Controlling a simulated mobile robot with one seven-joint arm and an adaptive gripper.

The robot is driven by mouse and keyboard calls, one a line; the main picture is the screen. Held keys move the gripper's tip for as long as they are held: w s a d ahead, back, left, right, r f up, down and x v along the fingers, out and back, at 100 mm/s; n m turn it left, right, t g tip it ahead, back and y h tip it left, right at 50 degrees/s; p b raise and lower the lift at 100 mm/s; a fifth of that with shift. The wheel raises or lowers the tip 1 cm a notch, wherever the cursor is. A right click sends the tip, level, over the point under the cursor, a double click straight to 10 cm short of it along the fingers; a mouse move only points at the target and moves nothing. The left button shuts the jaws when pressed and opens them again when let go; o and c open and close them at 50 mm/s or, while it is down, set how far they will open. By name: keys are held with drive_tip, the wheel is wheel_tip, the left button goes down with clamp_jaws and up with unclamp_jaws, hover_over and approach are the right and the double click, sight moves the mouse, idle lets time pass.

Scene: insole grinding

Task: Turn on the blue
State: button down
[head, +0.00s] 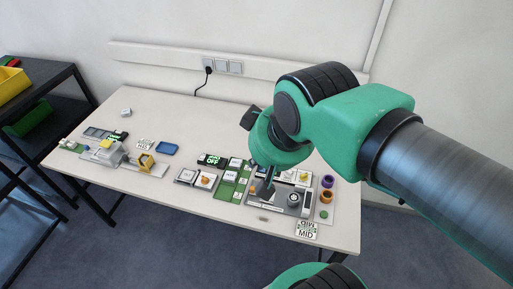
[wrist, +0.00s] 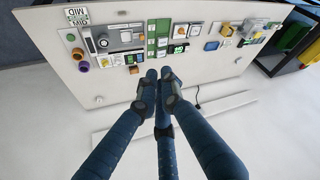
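A flat blue piece (head: 167,148) lies on the white table, left of the middle and toward the back. It also shows in the wrist view (wrist: 212,46). No switch on it can be made out. A small green-lit display (head: 211,160) reading OFF is to its right. My gripper (head: 265,187) hangs over the right part of the table, by a grey panel with a round dial (head: 294,199). In the wrist view its blue fingers (wrist: 158,74) point toward the table with their tips close together. Nothing shows between them, and whether they are closed is unclear.
The white table (head: 225,118) has bare room along its back. Purple and orange rings stand at the right. A yellow piece (head: 146,162) and another device are at the left. A dark shelf (head: 45,75) with a yellow bin is at the far left.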

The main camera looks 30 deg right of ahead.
drive_tip(key=w+d+f+m+g+b, duration=0.1)
drive_tip(key=w+d+f+m, duration=0.15)
drive_tip(key=w, duration=0.35)
drive_tip(key=w+d+f+m+h+b, duration=0.1)
drive_tip(key=w+d+f, duration=0.2)
drive_tip(key=w+f, duration=0.15)
drive_tip(key=w+d+f+m+g, duration=0.1)
drive_tip(key=w+d+f, duration=0.2)
drive_tip(key=w, duration=0.4)
drive_tip(key=w+d+f+m, duration=0.1)
drive_tip(key=w+d+f, duration=0.2)
drive_tip(key=f, duration=0.3)
drive_tip(key=w+d+f+m+g+b, duration=0.1)
drive_tip(key=w+d+f+m, duration=0.1)
drive_tip(key=f, duration=0.5)
drive_tip(key=w+d+f+m+g+b, duration=0.1)
drive_tip(key=w+d+f, duration=0.3)
drive_tip(key=f, duration=0.3)
drive_tip(key=shift+w+d, duration=0.35)
drive_tip(key=shift+d, duration=0.4)
drive_tip(key=f+b, duration=0.1)
drive_tip(key=f, duration=0.3)
drive_tip(key=w+d+f+b, duration=0.1)
drive_tip(key=f, duration=0.4)
drive_tip(key=f+b, duration=0.1)
drive_tip(key=f, duration=0.3)
drive_tip(key=shift+w+d+f+b, duration=0.35)
drive_tip(key=shift+d+p, duration=0.1)
drive_tip(key=shift+p, duration=0.55)
